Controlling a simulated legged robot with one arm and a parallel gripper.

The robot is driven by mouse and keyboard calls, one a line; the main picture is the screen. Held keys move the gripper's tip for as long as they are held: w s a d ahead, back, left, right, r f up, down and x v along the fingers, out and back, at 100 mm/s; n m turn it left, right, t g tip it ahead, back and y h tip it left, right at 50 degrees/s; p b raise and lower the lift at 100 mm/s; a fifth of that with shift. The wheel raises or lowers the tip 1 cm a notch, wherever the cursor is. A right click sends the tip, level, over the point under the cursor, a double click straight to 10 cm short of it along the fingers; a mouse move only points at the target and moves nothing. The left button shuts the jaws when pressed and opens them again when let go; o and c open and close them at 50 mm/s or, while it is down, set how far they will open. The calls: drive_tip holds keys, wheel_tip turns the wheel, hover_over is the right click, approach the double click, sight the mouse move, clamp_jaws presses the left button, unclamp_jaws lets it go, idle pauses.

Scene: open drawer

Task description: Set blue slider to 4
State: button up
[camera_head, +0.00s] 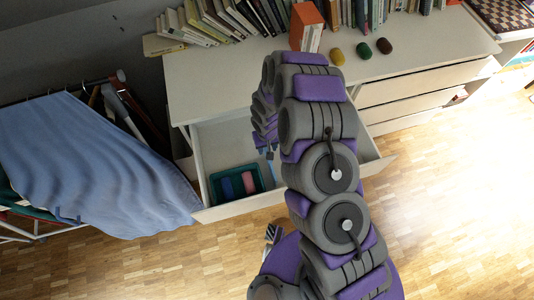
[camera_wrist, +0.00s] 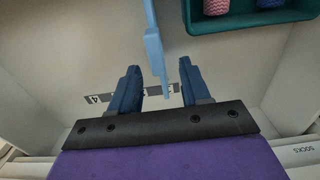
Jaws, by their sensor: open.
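In the wrist view, the light blue slider (camera_wrist: 153,48) stands between the two fingers of my gripper (camera_wrist: 159,68). The gripper is open, with gaps visible between the slider and both fingers. A printed number scale runs along the drawer floor below the slider. Its mark 4 (camera_wrist: 95,99) lies to the left, outside the left finger. The slider's lower end is right of that mark, close to another label partly hidden by my fingers. In the head view, my gripper (camera_head: 269,152) reaches down into the open drawer (camera_head: 215,142), too small there to show the slider clearly.
A teal tray (camera_wrist: 222,25) with a pink and a blue item lies in the drawer, right of my gripper. A drawer front labelled SOCKS (camera_wrist: 297,150) is at the lower right. Books, an orange box (camera_head: 306,27) and several small coloured objects stand on the dresser top (camera_head: 215,78).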

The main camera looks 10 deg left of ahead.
drive_tip(key=f, duration=0.2)
drive_tip(key=d+f+b, duration=0.1)
drive_tip(key=f, duration=0.1)
drive_tip(key=shift+f, duration=0.35)
drive_tip(key=shift+a+f, duration=0.1)
drive_tip(key=shift+f, duration=0.25)
drive_tip(key=shift+a, duration=0.25)
drive_tip(key=shift+c, duration=0.2)
drive_tip(key=shift+d, duration=0.25)
drive_tip(key=c, duration=0.6)
drive_tip(key=shift+a, duration=0.1)
clamp_jaws()
